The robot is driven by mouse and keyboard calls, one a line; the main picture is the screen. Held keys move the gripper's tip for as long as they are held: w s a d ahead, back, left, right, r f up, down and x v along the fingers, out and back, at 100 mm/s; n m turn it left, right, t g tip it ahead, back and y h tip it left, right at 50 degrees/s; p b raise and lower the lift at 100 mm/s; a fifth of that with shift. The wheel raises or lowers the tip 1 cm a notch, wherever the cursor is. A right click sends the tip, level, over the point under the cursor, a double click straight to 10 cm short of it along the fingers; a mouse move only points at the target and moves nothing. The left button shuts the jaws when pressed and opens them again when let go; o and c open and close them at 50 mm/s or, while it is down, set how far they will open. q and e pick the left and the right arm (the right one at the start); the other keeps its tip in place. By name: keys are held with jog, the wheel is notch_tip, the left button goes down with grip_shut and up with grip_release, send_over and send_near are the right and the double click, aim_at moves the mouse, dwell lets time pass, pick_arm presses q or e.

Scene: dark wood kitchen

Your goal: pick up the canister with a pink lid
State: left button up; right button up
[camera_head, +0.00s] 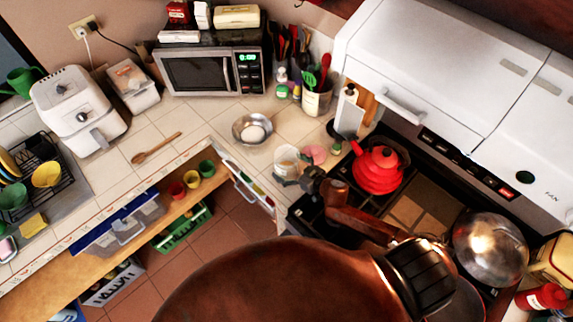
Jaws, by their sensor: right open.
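A small clear, pale canister (287,157) stands on the tiled counter near the corner, left of the stove. A flat pink round piece, which looks like a lid (315,154), shows just to its right; I cannot tell whether it is joined to the canister. My right gripper (299,182) is open, just below and right of the canister in the picture. Its dark fingers are small and partly merge with the dark stove edge, so I cannot tell whether they touch the canister. My left gripper is not in view.
A metal bowl (252,129) stands left of the canister. A red kettle (377,168) sits on the stove to the right. A utensil holder (316,101) and a small green-topped jar (336,148) are behind. Bare counter (205,122) lies farther left.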

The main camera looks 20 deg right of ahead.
jog(key=shift+w+a+f, duration=0.15)
jog(key=shift+w+f, duration=0.05)
jog(key=shift+w, duration=0.1)
jog(key=shift+r, duration=0.1)
jog(key=c, duration=1.8)
